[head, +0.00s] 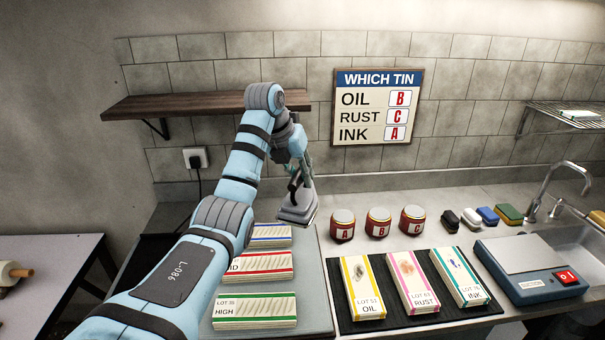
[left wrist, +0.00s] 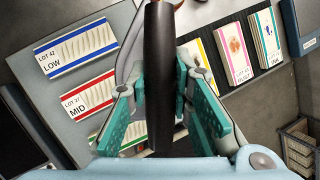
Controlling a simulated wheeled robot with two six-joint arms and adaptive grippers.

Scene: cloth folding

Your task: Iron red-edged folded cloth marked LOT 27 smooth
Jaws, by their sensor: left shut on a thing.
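The red-edged folded cloth (head: 265,266) lies on the grey board (head: 315,290), between a blue-edged cloth and a green-edged one. My arm covers its left end in the head view. In the left wrist view the red-edged cloth (left wrist: 88,95) reads LOT 27 MID, with slanting wrinkle lines across it. My left gripper (head: 300,172) is shut on the dark handle (left wrist: 160,80) of a grey iron (head: 298,208). The iron is beyond and right of the red-edged cloth, near the board's far right corner. I cannot tell whether its plate touches anything. My right gripper is out of view.
The blue-edged cloth (head: 270,236) and green-edged cloth (head: 255,310) lie close on either side. A black mat (head: 395,318) with stained cloths lies right of the board. A wall shelf (head: 180,105) hangs behind.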

